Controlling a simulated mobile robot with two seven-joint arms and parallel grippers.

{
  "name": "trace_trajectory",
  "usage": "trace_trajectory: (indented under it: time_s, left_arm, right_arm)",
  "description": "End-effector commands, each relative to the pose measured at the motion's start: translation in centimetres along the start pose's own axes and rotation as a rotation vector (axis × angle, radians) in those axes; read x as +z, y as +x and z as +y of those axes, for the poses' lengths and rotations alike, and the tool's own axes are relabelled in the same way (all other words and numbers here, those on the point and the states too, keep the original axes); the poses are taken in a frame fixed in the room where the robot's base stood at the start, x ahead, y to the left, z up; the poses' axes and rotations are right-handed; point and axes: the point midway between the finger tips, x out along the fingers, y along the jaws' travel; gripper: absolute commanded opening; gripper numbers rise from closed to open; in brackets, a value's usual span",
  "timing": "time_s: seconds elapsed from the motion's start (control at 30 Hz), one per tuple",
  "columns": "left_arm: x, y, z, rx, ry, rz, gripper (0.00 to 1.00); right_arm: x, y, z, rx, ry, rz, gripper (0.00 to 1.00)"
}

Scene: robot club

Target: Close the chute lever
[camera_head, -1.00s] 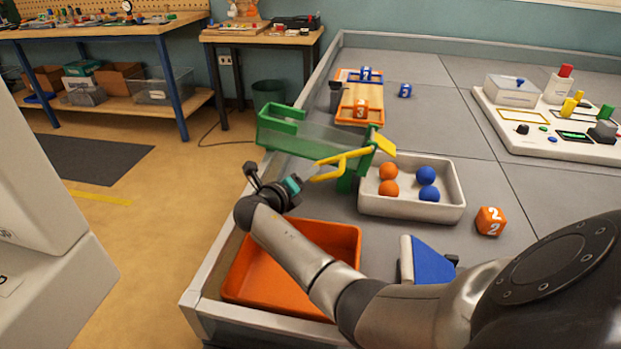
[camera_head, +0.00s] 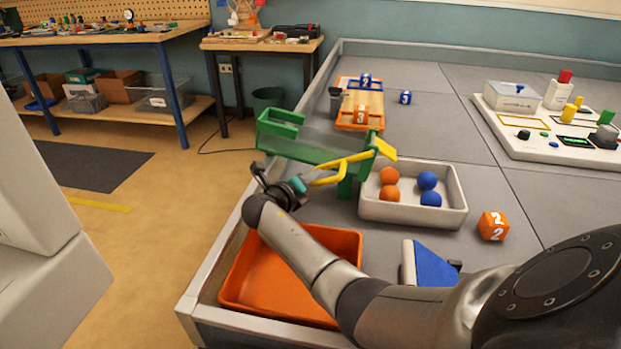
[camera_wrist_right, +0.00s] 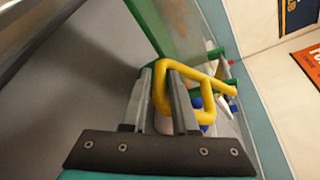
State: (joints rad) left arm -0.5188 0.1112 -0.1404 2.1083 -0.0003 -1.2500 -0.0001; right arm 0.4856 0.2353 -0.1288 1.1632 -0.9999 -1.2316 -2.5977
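The yellow chute lever (camera_head: 328,180) is a bent bar with a loop handle along the side of the green chute (camera_head: 300,147). The chute has clear side walls and a yellow lip at its right end. My right gripper (camera_head: 284,183) is at the handle's left end. In the right wrist view its fingers (camera_wrist_right: 161,78) are apart, and one side of the yellow loop (camera_wrist_right: 203,117) shows between them. The right finger hides part of the loop. I cannot tell whether they touch. My left gripper is not in view.
A white tray (camera_head: 412,215) holding orange and blue balls stands right of the chute. An orange bin (camera_head: 262,275) lies below my right arm. A blue wedge (camera_head: 434,265) and an orange number cube (camera_head: 492,226) are to the right. A white control panel (camera_head: 550,140) stands farther back.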

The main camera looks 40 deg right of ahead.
Motion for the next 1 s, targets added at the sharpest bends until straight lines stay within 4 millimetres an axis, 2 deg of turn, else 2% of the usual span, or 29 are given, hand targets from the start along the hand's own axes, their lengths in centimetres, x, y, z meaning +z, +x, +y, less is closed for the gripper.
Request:
trace_trajectory:
  time_s: [0.03,0.2,0.23,1.0]
  left_arm:
    - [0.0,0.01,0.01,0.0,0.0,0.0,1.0]
    - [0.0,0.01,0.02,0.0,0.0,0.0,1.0]
    - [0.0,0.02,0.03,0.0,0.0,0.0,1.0]
    - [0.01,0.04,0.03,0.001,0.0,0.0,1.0]
  right_arm:
    - [0.0,0.0,0.0,0.0,0.0,0.0,0.2]
    - [0.0,-0.01,0.01,0.0,0.0,0.0,0.01]
    - [-0.01,-0.01,0.01,0.0,0.0,0.0,0.0]
    - [-0.03,-0.03,0.04,0.0,0.001,0.0,0.0]
